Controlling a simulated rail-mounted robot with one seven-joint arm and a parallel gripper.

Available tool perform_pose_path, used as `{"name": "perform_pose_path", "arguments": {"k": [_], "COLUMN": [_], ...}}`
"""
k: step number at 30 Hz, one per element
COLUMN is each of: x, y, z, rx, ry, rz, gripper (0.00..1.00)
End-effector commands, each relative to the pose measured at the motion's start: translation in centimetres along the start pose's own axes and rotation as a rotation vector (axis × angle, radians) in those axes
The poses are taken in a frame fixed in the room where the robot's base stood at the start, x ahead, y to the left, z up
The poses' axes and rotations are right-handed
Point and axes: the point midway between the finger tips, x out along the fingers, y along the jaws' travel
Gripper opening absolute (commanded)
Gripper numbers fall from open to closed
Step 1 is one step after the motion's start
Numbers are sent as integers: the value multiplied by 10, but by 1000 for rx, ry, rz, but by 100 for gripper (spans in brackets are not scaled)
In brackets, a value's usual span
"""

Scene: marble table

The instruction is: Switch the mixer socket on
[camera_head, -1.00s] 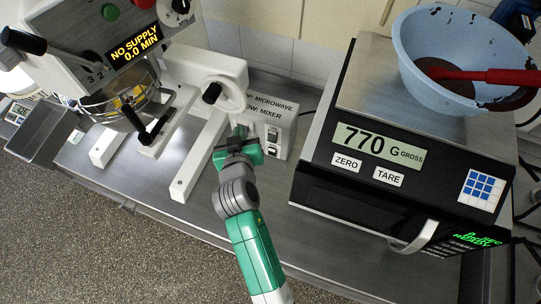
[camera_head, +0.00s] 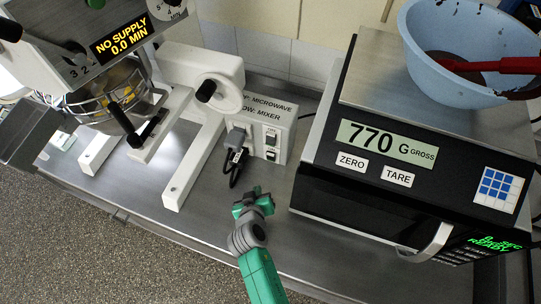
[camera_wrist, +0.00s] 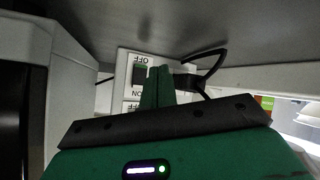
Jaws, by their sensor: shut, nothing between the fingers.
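The socket box (camera_head: 284,119), labelled for microwave above and mixer below, stands at the back of the steel counter. It has an upper switch (camera_head: 271,137) and a lower switch (camera_head: 271,154). The mixer (camera_head: 90,35) at the left displays "NO SUPPLY 0.0 MIN". My green gripper (camera_head: 253,202) is shut and empty, in front of and apart from the box. The wrist view is upside down; my fingers (camera_wrist: 158,86) partly cover the box front beside a dark switch (camera_wrist: 140,75) with ON and OFF marks. Its position is unclear.
A microwave (camera_head: 365,205) stands right of the box, with a scale (camera_head: 390,150) reading 770 g and a blue bowl (camera_head: 425,60) on top. The mixer's white base leg (camera_head: 195,165) lies left of the plug.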

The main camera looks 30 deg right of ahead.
Motion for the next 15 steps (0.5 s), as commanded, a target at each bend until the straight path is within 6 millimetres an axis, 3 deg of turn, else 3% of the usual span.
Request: {"name": "perform_pose_path", "arguments": {"k": [15], "x": [43], "y": [32], "z": [-32], "rx": [2], "ry": [2], "rz": [2], "gripper": [0]}}
